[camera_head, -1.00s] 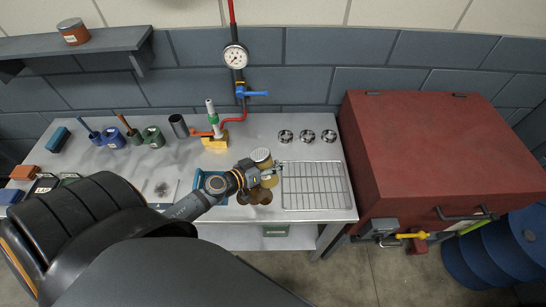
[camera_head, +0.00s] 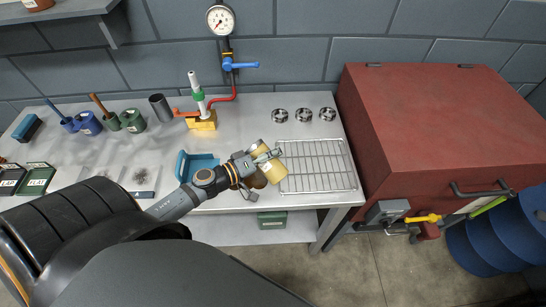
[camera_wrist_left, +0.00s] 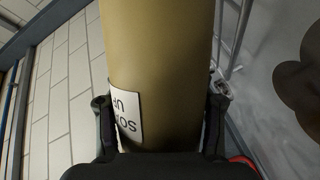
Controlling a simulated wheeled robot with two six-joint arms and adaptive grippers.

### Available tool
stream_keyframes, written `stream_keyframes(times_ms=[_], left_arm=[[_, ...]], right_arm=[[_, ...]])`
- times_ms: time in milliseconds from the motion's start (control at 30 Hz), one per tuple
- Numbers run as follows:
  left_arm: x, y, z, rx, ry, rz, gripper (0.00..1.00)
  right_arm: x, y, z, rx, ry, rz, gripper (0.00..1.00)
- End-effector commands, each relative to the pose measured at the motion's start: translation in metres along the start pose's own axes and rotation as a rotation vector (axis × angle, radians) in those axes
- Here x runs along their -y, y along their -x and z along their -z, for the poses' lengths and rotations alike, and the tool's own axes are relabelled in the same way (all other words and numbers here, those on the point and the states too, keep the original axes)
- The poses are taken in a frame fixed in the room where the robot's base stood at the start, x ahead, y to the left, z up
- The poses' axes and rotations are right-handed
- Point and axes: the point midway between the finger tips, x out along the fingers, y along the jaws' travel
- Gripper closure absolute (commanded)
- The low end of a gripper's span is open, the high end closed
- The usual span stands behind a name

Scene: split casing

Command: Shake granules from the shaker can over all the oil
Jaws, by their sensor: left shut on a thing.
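The shaker can (camera_head: 271,169) is a yellow-tan cylinder, tilted above the bench just left of the wire rack. My left gripper (camera_head: 262,160) is shut around it. In the left wrist view the can (camera_wrist_left: 165,60) fills the middle between the two fingers, with part of a white label showing. The oil (camera_head: 257,182) is a brown patch on the bench below the can, mostly hidden by my gripper and the can in the head view. Its dark brown lobed edge (camera_wrist_left: 303,75) shows at the right of the left wrist view. I cannot make out granules. My right gripper is not in view.
A wire rack (camera_head: 316,166) lies right of the can, beside a large red cabinet (camera_head: 430,125). A blue holder (camera_head: 199,163) stands left of the gripper. A yellow-based valve stand (camera_head: 201,119) and several metal rings (camera_head: 303,115) are behind. The bench's front edge is close.

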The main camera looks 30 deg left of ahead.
Motion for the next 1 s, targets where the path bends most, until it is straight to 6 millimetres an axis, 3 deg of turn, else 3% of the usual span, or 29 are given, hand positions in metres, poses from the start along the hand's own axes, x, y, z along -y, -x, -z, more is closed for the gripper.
stream_keyframes(times_ms=[33, 200, 400, 1000], left_arm=[[0.007, -0.001, -0.005, 0.001, 0.049, -0.013, 1.00], [0.018, -0.004, -0.012, -0.004, 0.399, -0.123, 1.00], [0.025, -0.006, -0.018, -0.001, 0.644, -0.200, 1.00], [0.024, -0.005, -0.018, 0.000, 0.679, -0.211, 1.00]], right_arm=[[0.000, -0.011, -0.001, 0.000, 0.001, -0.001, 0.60], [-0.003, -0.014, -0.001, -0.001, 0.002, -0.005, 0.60], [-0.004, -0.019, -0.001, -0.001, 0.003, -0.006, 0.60], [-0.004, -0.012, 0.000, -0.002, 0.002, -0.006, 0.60]])
